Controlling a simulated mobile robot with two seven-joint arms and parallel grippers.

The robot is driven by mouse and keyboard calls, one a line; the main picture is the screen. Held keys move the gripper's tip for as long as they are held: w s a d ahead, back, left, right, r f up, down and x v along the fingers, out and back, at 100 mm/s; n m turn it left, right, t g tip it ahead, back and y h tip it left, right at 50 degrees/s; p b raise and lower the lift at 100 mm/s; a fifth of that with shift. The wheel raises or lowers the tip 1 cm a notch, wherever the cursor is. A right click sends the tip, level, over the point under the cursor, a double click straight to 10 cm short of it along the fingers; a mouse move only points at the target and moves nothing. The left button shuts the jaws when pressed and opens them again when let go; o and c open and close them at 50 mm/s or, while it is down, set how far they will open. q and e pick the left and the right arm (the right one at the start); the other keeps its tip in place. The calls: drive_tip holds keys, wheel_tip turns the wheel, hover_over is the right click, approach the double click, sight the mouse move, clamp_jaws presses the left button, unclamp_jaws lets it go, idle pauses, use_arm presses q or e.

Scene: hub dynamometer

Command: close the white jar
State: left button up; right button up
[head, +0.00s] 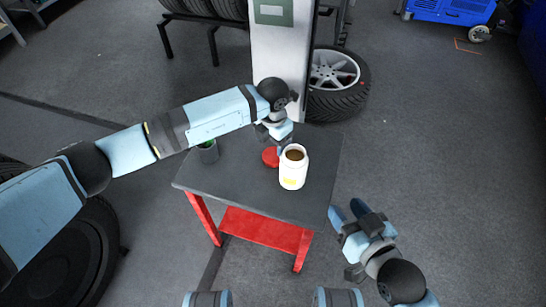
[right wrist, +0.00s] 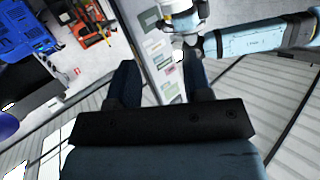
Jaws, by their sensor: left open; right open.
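The white jar (head: 293,168) stands upright on the dark top of a small table, its mouth open and brown inside. A red lid (head: 271,157) is just left of the jar, low near the tabletop; whether it touches the table is unclear. My left gripper (head: 277,144) is open, directly above the lid and beside the jar's rim; its fingertips are partly hard to make out. My right gripper (head: 345,215) is open and empty, off the table's right front edge. In the right wrist view its two dark fingers (right wrist: 160,85) are spread with nothing between them.
The table (head: 245,196) has a dark top and red legs with a red lower shelf. The tabletop's front is clear.

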sight(273, 155)
use_arm(q)
drive_tip(key=shift+f, duration=0.45)
use_arm(e)
drive_tip(key=shift+w+a+r+t+y, duration=0.2)
drive_tip(key=shift+r+t+y, duration=0.1)
drive_tip(key=shift+r, duration=0.3)
drive_tip(key=shift+f, duration=0.1)
use_arm(q)
drive_tip(key=shift+f, duration=0.4)
wheel_tip(273, 155, down, 4)
drive_tip(key=shift+w+r+b, duration=0.1)
drive_tip(key=shift+b, duration=0.75)
drive_tip(key=shift+f, duration=0.3)
use_arm(e)
drive_tip(key=r, duration=0.1)
drive_tip(key=a+r+t+y, duration=0.1)
drive_tip(key=r, duration=0.1)
drive_tip(key=shift+w+a+r, duration=0.1)
drive_tip(key=shift+w+a, duration=0.05)
use_arm(q)
drive_tip(key=c, duration=0.6)
use_arm(e)
drive_tip(key=shift+f, duration=0.2)
